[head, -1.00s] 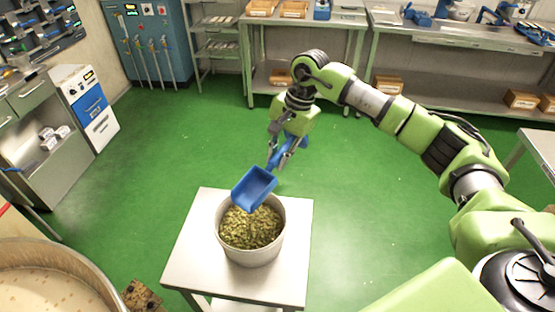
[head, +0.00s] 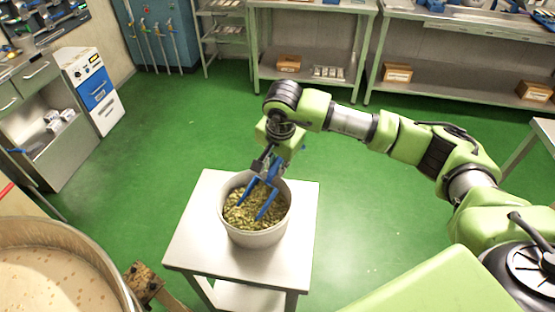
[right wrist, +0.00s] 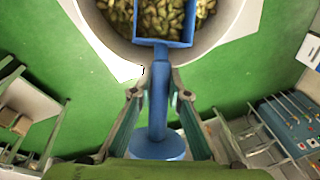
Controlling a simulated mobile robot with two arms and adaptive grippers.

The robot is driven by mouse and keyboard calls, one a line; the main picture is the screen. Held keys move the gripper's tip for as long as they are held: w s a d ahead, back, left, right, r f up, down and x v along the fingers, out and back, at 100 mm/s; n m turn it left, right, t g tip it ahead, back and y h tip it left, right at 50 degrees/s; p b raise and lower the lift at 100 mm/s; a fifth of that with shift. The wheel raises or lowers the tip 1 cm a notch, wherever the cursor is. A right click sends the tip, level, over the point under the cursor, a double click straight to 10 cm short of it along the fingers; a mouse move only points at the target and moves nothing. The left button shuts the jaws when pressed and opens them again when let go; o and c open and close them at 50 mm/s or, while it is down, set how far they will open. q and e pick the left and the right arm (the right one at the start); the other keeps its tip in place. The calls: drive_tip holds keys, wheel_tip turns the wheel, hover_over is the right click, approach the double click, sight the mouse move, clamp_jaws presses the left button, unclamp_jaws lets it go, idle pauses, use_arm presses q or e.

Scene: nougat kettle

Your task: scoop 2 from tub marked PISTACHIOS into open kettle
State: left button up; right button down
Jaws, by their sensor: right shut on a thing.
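A white tub (head: 256,238) full of greenish pistachios (head: 244,216) stands on a small steel table; no label shows on it. My right gripper (head: 268,168) is shut on the handle of a blue scoop (head: 268,200), just above the tub's far rim. The scoop points steeply down into the tub, its lower end among the nuts. In the right wrist view the handle (right wrist: 158,100) lies between the fingers, and pistachios show beyond the scoop's blue edges. The open kettle (head: 60,235), holding a pale mass with brown bits, is at the lower left. My left gripper is not in view.
The steel table (head: 190,245) has bare top around the tub. A wooden block (head: 143,277) sits between the kettle and the table. Green floor is clear behind the table. Benches with boxes (head: 397,73) line the back wall.

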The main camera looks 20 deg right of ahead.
sight(276, 171)
drive_tip(key=shift+s+a+f+b, duration=0.1)
drive_tip(key=shift+a+f+b, duration=0.15)
drive_tip(key=shift+f, duration=0.35)
drive_tip(key=shift+s+a+f+b, duration=0.1)
drive_tip(key=shift+a+f, duration=0.1)
drive_tip(key=shift+f, duration=0.4)
drive_tip(key=shift+s+f+y, duration=0.25)
drive_tip(key=shift+y, duration=0.05)
drive_tip(key=g+y, duration=0.1)
drive_tip(key=y+b, duration=0.1)
drive_tip(key=y, duration=0.1)
drive_tip(key=d+g+y+b, duration=0.1)
drive_tip(key=shift+w+d+r+m+g, duration=0.1)
drive_tip(key=shift+w+m+g, duration=0.2)
drive_tip(key=shift+w, duration=0.1)
drive_tip(key=shift+y, duration=0.5)
drive_tip(key=r, duration=0.2)
drive_tip(key=d+r, duration=0.1)
drive_tip(key=r, duration=0.1)
drive_tip(key=w+r+p, duration=0.1)
drive_tip(key=r, duration=0.1)
drive_tip(key=shift+d, duration=0.3)
drive_tip(key=shift+w+d+r+y+p, duration=0.15)
drive_tip(key=shift+r+p, duration=0.2)
drive_tip(key=shift+r, duration=0.6)
drive_tip(key=shift+d+r+y+p, duration=0.15)
drive_tip(key=shift+r+p, duration=0.2)
drive_tip(key=shift+r, duration=0.55)
drive_tip(key=shift+a, duration=0.1)
